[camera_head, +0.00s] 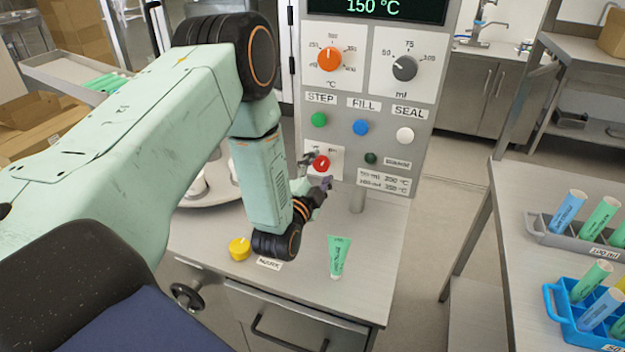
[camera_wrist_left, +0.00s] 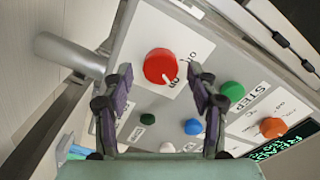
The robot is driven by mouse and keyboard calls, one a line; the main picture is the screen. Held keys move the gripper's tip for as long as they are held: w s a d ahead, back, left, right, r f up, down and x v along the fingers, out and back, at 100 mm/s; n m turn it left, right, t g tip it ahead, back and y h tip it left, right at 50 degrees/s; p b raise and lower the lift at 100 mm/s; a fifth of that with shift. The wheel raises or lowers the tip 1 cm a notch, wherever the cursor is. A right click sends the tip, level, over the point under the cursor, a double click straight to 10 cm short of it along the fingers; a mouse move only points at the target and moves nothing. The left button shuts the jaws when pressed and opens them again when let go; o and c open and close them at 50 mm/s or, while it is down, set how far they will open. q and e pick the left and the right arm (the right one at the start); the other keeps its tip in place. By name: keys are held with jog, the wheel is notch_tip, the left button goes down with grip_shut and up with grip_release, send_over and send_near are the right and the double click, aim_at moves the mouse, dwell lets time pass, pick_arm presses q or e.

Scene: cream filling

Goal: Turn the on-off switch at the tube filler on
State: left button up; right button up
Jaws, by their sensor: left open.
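The tube filler (camera_head: 375,110) is a grey panel with a display reading 150 °C. Its red on-off switch (camera_head: 321,163) is a round knob on a white plate, low on the panel's left side. In the left wrist view the red switch (camera_wrist_left: 160,66) shows large, with a white pointer mark and on/off lettering partly covered by a finger. My left gripper (camera_head: 318,180) is in front of the switch; in the left wrist view its fingers (camera_wrist_left: 163,85) are open, one on each side of the knob in the picture. I cannot tell whether they touch it. My right gripper is not in view.
Orange (camera_head: 330,59) and grey (camera_head: 404,67) dials sit above green (camera_head: 319,119), blue (camera_head: 360,127) and white (camera_head: 405,135) buttons. A green tube (camera_head: 338,257) and yellow button (camera_head: 239,248) are on the counter below. A side table (camera_head: 510,222) at right holds tube racks.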

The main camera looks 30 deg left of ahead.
pick_arm(q)
jog(key=v, duration=1.1)
jog(key=shift+s+d, duration=0.25)
